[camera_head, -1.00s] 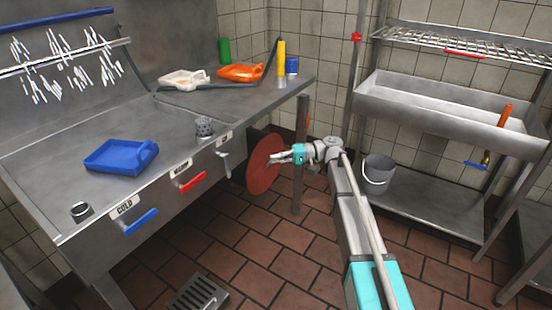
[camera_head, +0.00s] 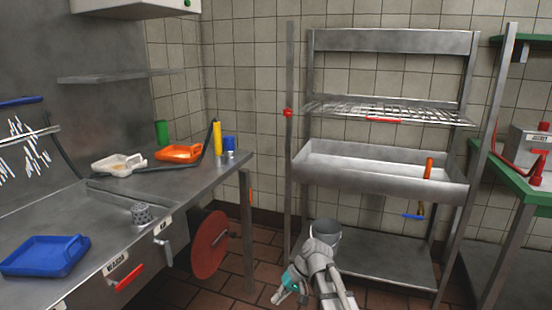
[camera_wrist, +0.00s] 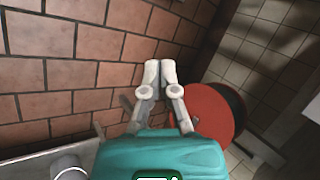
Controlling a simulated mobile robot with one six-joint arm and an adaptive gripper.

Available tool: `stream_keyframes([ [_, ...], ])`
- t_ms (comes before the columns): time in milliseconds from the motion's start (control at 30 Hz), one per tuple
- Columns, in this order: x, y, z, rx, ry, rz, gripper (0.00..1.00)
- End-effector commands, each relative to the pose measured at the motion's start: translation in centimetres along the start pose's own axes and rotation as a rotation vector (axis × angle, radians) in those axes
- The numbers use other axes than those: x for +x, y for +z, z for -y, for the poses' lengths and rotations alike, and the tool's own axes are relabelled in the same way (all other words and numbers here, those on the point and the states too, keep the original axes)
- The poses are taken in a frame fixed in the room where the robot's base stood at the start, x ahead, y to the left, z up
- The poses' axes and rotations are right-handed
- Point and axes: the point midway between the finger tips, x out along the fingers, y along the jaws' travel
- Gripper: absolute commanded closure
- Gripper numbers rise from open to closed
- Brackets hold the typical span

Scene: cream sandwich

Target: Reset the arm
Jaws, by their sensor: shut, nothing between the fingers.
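My gripper (camera_head: 282,292) shows low in the middle of the head view, in front of the metal rack and above the tiled floor. In the wrist view my gripper (camera_wrist: 159,72) has its two pale fingers together over the brick-red floor tiles. The fingers are shut and nothing is between them. They are clear of the red disc (camera_wrist: 211,118) at their right, which also hangs under the steel counter in the head view (camera_head: 210,246).
A metal rack with a trough (camera_head: 375,172) stands behind my arm. A green-topped bench (camera_head: 520,185) is at right.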

Motion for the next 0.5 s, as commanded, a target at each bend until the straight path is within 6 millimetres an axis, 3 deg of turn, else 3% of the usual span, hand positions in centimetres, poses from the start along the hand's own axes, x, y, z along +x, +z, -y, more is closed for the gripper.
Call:
stream_keyframes([
  [33,-0.3,1.7,-1.6,0.018,0.061,-0.013,1.0],
  [200,-1.5,5.2,-6.6,0.067,0.265,-0.05,1.0],
  [500,-3.7,9.1,-11.6,0.118,0.493,-0.085,1.0],
])
